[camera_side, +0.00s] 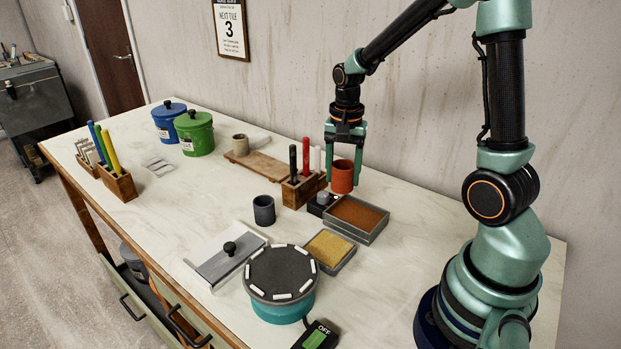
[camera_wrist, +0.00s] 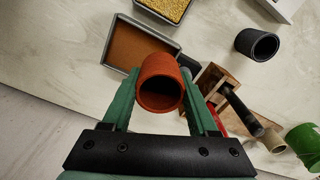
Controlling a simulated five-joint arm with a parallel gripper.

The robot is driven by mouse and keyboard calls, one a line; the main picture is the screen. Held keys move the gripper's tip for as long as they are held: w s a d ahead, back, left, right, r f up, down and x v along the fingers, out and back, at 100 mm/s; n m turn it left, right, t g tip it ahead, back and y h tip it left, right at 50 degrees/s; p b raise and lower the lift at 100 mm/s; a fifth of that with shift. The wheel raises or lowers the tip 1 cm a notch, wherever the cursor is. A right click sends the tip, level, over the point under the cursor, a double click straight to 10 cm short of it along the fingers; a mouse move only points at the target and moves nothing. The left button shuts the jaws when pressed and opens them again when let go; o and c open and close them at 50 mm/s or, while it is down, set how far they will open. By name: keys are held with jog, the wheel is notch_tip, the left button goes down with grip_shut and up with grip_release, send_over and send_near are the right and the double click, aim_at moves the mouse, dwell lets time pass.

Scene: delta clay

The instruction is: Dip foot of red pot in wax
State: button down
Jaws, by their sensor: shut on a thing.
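The red pot (camera_side: 342,177) is held between the two green fingers of my gripper (camera_side: 342,172), upright and seemingly above the table. In the wrist view the red pot (camera_wrist: 160,84) shows its open mouth, with a finger on each side. A grey rectangular tray (camera_side: 376,236) with a flat brown filling (camera_side: 357,214), perhaps the wax, lies just in front of the pot in the side view. The pot partly covers the tray's edge in the wrist view. The foot's exact height over the table is hard to tell.
A shallow tray of yellow grains (camera_side: 328,250) sits beside the brown one. A wooden block with upright sticks (camera_side: 302,190) stands close left of the pot, with a small dark box (camera_side: 320,204) nearby. A dark grey cup (camera_side: 264,210) and a turntable (camera_side: 280,275) are further off.

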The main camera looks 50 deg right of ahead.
jog(key=shift+s+d+f, duration=0.35)
jog(key=shift+s+f, duration=0.2)
jog(key=shift+f, duration=0.8)
jog(key=shift+s+d+f, duration=0.35)
jog(key=shift+s+f, duration=0.15)
jog(key=shift+f, duration=0.8)
jog(key=shift+s+d+f, duration=0.35)
jog(key=shift+s+f, duration=0.2)
jog(key=shift+f, duration=0.8)
jog(key=shift+f, duration=0.5)
jog(key=shift+r, duration=1.75)
jog(key=shift+r, duration=1.5)
